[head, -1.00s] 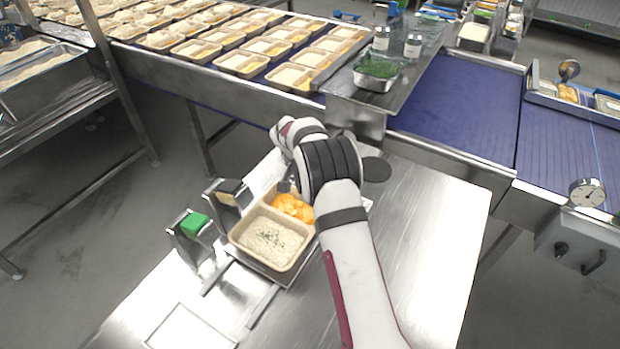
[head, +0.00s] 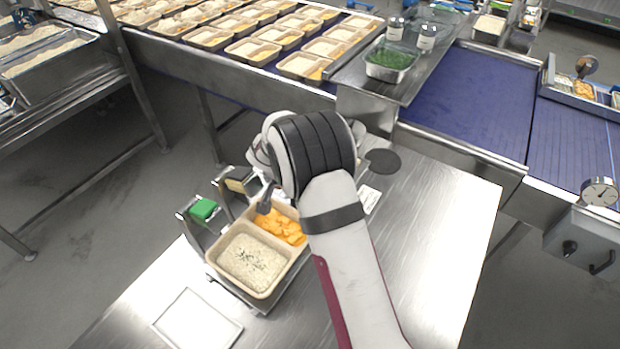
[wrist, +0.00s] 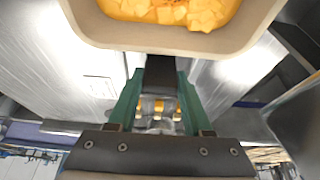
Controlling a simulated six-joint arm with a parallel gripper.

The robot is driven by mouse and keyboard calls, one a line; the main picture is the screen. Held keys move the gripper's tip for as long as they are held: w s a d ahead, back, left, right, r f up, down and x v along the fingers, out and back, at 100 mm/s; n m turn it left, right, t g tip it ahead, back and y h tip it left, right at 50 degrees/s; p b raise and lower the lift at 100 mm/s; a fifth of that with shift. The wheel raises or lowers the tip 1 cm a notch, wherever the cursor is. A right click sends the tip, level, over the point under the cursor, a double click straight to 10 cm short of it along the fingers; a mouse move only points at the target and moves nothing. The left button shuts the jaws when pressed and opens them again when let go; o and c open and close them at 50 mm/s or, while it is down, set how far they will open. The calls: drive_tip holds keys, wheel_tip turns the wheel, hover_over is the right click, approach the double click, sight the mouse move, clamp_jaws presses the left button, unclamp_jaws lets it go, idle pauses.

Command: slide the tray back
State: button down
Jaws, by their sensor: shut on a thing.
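The beige tray (head: 225,280) sits on the steel table, with pale rice flecked green in its near compartment and orange cubes in the far one. In the wrist view its rim (wrist: 165,38) crosses the top, with orange cubes behind it. My gripper (wrist: 159,85) is at the orange-cube end, its green-edged fingers closed on a dark piece (wrist: 160,72) just below the rim. Whether that piece belongs to the tray or to a carrier under it, I cannot tell. In the head view my wrist hides the fingertips and the tray's far right corner.
Two small upright metal holders, one with a green block (head: 204,209), stand close along the tray's left side. A white-outlined square (head: 197,318) lies flat on the table at the front left. The steel table (head: 440,230) is clear at right. A blue conveyor (head: 465,100) runs behind.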

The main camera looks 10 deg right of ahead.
drive_tip(key=shift+s+a, duration=0.45)
drive_tip(key=shift+a, duration=0.05)
drive_tip(key=shift+c, duration=1.6)
unclamp_jaws()
drive_tip(key=v, duration=1.5)
drive_tip(key=shift+r, duration=0.4)
drive_tip(key=shift+s, duration=0.1)
